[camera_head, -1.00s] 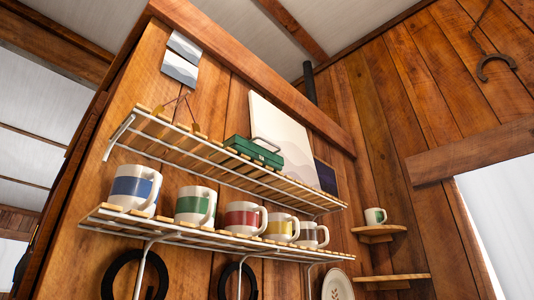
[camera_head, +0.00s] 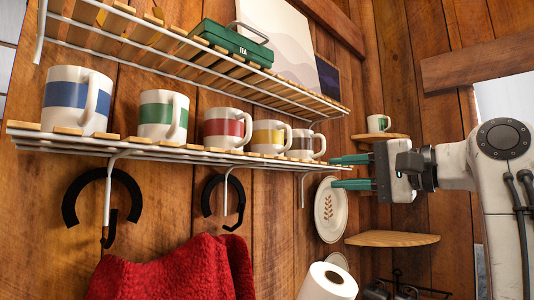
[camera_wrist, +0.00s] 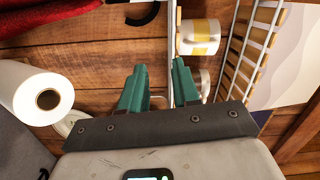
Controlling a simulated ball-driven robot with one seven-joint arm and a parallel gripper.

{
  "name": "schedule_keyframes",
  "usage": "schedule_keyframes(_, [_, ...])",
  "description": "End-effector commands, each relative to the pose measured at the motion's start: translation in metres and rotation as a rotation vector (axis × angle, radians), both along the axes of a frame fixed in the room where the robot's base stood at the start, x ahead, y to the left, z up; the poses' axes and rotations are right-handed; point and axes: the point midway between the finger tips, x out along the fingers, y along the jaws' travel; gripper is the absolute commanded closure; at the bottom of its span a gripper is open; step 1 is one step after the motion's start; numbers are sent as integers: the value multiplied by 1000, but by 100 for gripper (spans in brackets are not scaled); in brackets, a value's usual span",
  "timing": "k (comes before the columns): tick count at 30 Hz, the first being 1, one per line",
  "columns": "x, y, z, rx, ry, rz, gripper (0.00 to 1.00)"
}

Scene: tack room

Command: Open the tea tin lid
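My gripper (camera_head: 335,172) has green fingers and is at the right, lower than the tin and near the right end of the lower shelf. Its fingers are apart, with nothing seen between them. In the wrist view the gripper (camera_wrist: 160,82) also shows its two fingers spread. I cannot make out the tin in the wrist view.
Several striped mugs, one with a blue band (camera_head: 76,98), line the lower shelf (camera_head: 150,146). A decorated plate (camera_head: 331,210), a paper roll (camera_head: 327,282) and a red cloth (camera_head: 175,270) are below. Corner shelves (camera_head: 392,238) stand behind my gripper. A pale picture (camera_head: 275,40) leans behind the tin.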

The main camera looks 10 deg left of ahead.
Motion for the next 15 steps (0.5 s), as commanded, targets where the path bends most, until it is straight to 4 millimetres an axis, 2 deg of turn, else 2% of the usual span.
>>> schedule_keyframes(1, [-15, 5, 43, 38, -12, 40, 69])
schedule_keyframes(3, [-35, 12, 88, 84, -12, 96, 69])
schedule_keyframes(6, [-64, 19, 139, 134, -7, 169, 69])
schedule_keyframes(10, [-94, 26, 181, 170, 1, 238, 69])
schedule_keyframes(12, [-104, 27, 195, 180, 5, 261, 69])
schedule_keyframes(15, [-111, 31, 204, 187, 11, 276, 69])
